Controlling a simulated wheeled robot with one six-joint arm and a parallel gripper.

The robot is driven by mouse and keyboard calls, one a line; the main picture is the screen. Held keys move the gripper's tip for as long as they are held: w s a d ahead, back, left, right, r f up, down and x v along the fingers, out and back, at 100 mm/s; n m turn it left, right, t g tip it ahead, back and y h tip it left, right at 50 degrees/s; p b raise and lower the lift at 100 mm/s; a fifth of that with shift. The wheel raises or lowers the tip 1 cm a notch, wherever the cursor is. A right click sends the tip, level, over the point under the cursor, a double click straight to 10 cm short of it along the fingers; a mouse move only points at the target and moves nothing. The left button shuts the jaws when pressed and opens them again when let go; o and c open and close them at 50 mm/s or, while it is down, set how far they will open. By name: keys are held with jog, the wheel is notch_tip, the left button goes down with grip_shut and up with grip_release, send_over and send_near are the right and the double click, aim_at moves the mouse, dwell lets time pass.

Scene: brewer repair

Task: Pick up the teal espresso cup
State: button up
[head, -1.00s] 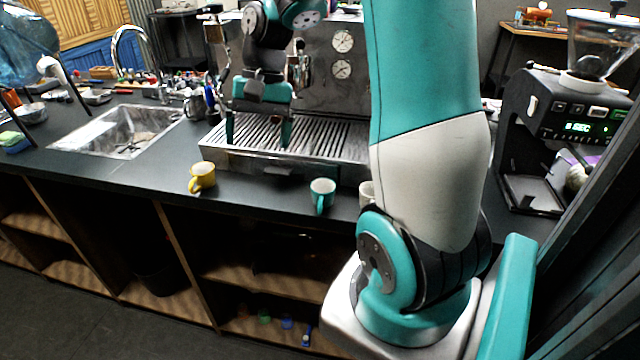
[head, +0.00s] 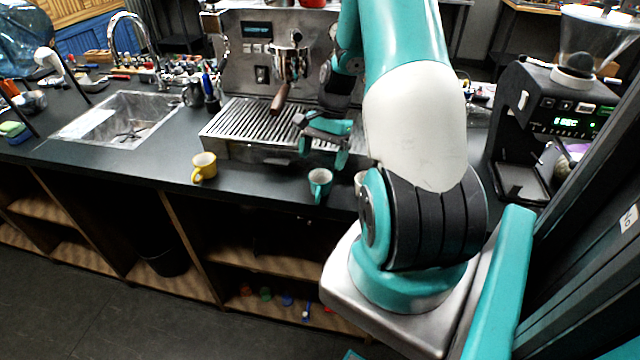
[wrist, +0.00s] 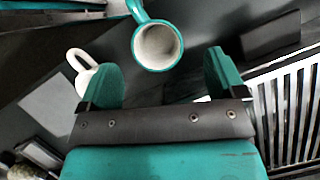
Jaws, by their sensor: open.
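The teal espresso cup (head: 320,184) stands upright on the dark counter near its front edge, in front of the espresso machine. Its handle points toward the front. In the wrist view the cup (wrist: 158,46) shows its pale inside and lies just beyond the fingertips, roughly between their lines. My gripper (head: 324,147) is open and empty, above and a little behind the cup in the head view. The two teal fingers also show in the wrist view (wrist: 163,75), spread wide apart.
A white cup (wrist: 82,68) stands close to the teal cup, near the left finger in the wrist view, mostly hidden by my arm in the head view. A yellow cup (head: 204,166) stands further left. The espresso machine's slatted drip tray (head: 250,119) lies behind.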

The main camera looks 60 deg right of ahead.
aim_at(319, 178)
jog(key=shift+s+p+x, duration=0.1)
jog(key=shift+p+x, duration=0.5)
jog(key=shift+x, duration=0.95)
jog(key=shift+s+p+x, duration=0.15)
jog(key=shift+p+x, duration=0.4)
jog(key=shift+x, duration=0.95)
jog(key=shift+a, duration=0.1)
jog(key=c, duration=1)
jog(key=shift+r, duration=0.15)
